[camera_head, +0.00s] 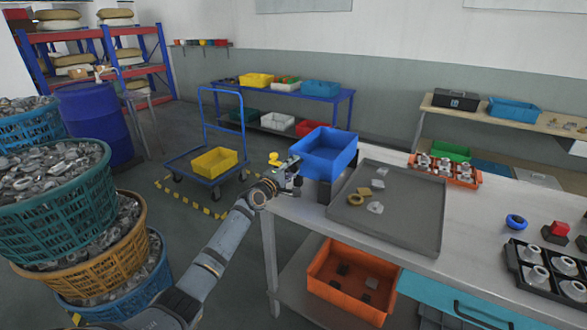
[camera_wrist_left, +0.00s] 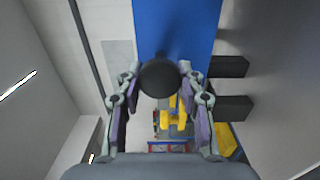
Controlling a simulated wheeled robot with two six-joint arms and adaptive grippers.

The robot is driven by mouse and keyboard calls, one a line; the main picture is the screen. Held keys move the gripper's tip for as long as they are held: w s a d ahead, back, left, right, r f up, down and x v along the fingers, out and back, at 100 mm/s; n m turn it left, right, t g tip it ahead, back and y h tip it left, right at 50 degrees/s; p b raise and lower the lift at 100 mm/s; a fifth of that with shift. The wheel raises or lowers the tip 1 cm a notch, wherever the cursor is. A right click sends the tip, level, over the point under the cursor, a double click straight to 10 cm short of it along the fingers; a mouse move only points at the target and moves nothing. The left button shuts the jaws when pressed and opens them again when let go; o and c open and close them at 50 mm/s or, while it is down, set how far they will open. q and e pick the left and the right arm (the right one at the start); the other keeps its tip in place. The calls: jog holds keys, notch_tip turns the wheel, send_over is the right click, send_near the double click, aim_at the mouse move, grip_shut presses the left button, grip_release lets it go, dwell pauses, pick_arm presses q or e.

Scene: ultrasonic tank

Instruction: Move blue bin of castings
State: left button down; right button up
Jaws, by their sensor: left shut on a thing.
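The blue bin (camera_head: 331,150) is at the left end of the grey worktable (camera_head: 465,223), beside a grey tray. I see its blue inner walls but no castings in it; its floor is partly hidden. My left gripper (camera_head: 293,178) is at the bin's near left side, shut on a black round knob (camera_wrist_left: 160,76) on that side. In the left wrist view, the bin's blue wall (camera_wrist_left: 178,25) lies just beyond the knob. A dark block (camera_head: 323,191) shows under the bin; I cannot tell if the bin rests on it. My right gripper is not in view.
The grey tray (camera_head: 415,226) holds a few small parts. An orange crate (camera_head: 350,283) sits below the table. A blue trolley (camera_head: 205,172) with a yellow bin (camera_head: 214,161) stands on the floor beyond. Stacked baskets of castings (camera_head: 68,215) stand at left.

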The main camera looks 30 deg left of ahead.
pick_arm(q)
jog(key=c, duration=0.8)
grip_release()
jog(key=shift+f, duration=0.1)
jog(key=shift+s+a, duration=0.15)
jog(key=shift+s, duration=3.6)
